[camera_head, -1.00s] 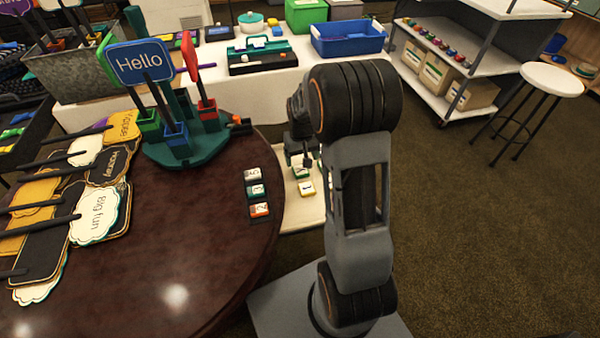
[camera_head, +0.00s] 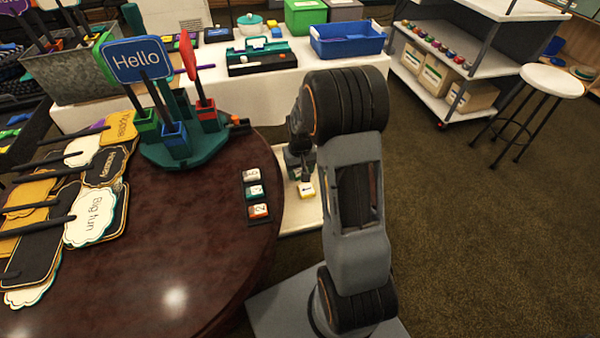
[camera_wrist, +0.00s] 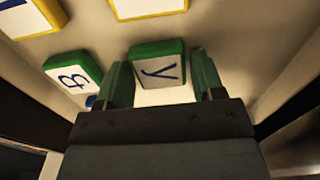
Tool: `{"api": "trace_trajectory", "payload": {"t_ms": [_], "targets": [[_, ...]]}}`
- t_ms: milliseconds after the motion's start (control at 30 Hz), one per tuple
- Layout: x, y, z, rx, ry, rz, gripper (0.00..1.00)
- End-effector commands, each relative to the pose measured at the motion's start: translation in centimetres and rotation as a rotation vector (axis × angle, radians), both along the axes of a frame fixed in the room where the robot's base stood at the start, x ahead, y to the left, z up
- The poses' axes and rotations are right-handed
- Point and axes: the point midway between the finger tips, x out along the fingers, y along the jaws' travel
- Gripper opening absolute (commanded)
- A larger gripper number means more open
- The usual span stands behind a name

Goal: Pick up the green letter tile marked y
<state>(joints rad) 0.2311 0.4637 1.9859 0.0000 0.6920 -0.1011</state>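The green letter tile marked y (camera_wrist: 158,70) shows in the wrist view, with a white face, green edge and dark blue letter. It lies on a pale surface between the two fingers of my gripper (camera_wrist: 164,80). The fingers are open, one on each side of the tile, with a small gap at least on the right. Whether the left finger touches it cannot be told. In the head view my gripper (camera_head: 299,165) is low over the pale tray (camera_head: 300,222), and the y tile is hidden behind it.
Another green-edged tile (camera_wrist: 74,72) lies just left of the left finger. Yellow-edged tiles (camera_wrist: 150,8) lie beyond. The round dark table (camera_head: 180,240) with a small tile rack (camera_head: 257,197) stands to the left.

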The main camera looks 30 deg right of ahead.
Motion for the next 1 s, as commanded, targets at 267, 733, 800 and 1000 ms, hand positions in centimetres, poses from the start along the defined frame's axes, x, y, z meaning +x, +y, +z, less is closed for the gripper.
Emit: {"api": "trace_trajectory", "payload": {"t_ms": [267,733,800,1000], "targets": [[0.0,0.0,0.0,0.0,0.0,0.0,0.35],[0.0,0.0,0.9,0.0,-0.001,0.0,0.27],[0.0,0.0,1.6,0.0,-0.002,0.0,0.27],[0.1,-0.9,4.4,0.0,-0.002,-0.004,0.27]]}}
